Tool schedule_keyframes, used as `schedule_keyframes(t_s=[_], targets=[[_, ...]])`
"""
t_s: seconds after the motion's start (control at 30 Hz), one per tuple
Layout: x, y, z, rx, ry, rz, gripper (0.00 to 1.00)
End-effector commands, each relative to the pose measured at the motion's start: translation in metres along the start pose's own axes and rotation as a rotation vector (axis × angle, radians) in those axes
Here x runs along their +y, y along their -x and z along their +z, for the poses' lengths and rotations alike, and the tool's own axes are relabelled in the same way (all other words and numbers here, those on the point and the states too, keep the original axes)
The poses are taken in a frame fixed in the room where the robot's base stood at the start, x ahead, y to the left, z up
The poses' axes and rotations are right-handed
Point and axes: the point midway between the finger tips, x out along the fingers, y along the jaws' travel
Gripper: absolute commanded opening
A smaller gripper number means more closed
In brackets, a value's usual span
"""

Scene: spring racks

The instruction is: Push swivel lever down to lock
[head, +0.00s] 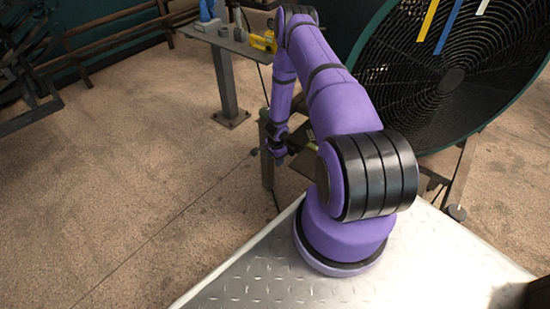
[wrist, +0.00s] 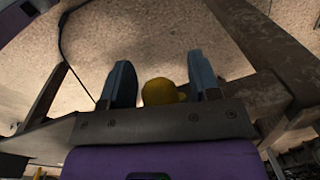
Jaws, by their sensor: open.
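A yellow rounded piece (wrist: 160,92) shows between the two fingers of my gripper (wrist: 161,68) in the wrist view. It may be the end of the swivel lever, but its full shape is hidden behind the gripper body. My gripper is open, with a finger on either side of the piece. I cannot tell whether a finger touches it. In the head view my gripper (head: 277,150) hangs low beside the dark stand of the large fan. The lever cannot be made out there.
A grey bench (head: 228,42) at the back carries a yellow tool (head: 262,41) and a blue item (head: 207,10).

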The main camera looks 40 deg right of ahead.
Motion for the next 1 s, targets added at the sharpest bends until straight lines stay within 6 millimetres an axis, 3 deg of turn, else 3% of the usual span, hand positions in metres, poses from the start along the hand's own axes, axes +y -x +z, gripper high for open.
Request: schedule_keyframes(t_s=[0.07,0.3,0.67,1.0], targets=[[0.000,0.000,0.000,0.000,0.000,0.000,0.56],[0.000,0.000,0.000,0.000,0.000,0.000,0.01],[0.001,-0.003,0.002,0.026,0.003,-0.007,0.00],[0.003,-0.020,0.008,0.188,0.017,-0.051,0.00]])
